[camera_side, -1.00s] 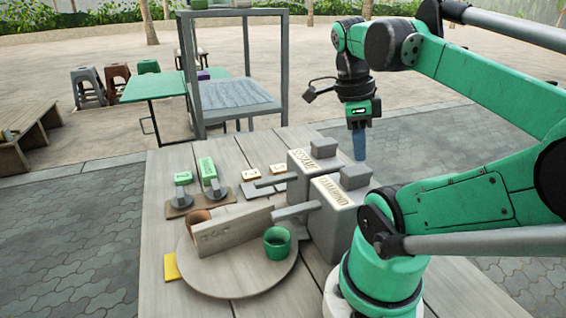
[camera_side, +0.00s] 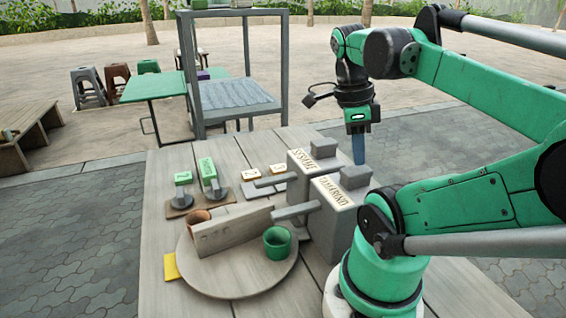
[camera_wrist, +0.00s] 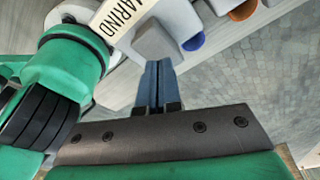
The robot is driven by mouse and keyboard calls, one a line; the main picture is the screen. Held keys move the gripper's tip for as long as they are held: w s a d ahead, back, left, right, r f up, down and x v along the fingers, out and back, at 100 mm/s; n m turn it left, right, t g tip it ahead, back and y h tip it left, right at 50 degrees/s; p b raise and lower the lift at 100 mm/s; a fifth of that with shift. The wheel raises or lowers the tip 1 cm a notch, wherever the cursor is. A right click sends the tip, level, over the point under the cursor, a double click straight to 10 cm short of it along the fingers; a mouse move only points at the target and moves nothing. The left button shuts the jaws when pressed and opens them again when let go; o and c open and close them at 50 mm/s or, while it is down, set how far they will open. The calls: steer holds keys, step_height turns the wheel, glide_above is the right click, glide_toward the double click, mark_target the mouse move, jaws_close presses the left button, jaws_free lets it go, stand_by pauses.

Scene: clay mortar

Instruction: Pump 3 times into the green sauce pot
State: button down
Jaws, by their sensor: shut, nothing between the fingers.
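The green sauce pot (camera_side: 277,245) stands on the right of a round wooden board. The tamarind dispenser (camera_side: 333,225) is a grey box behind it, with a spout (camera_side: 297,211) reaching left above the pot and a square pump head (camera_side: 355,177) on top. Its label (camera_wrist: 118,15) and grey pump head (camera_wrist: 157,42) also show in the wrist view. The sesame dispenser (camera_side: 303,162) stands just behind it. My gripper (camera_side: 359,158) is shut and empty, its blue fingers pointing down above and behind the tamarind pump head. Contact cannot be told. The pot's inside is mostly hidden.
A divider board (camera_side: 232,230) stands upright on the round board (camera_side: 235,280), with a brown pot (camera_side: 198,219) behind it. A yellow square (camera_side: 171,267) lies at the left.

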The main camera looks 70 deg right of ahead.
steer(key=shift+f, duration=0.3)
steer(key=shift+f, duration=0.1)
steer(key=shift+f, duration=0.7)
stand_by(0.4)
steer(key=shift+f, duration=0.2)
steer(key=shift+r, duration=1.75)
steer(key=shift+f, duration=0.15)
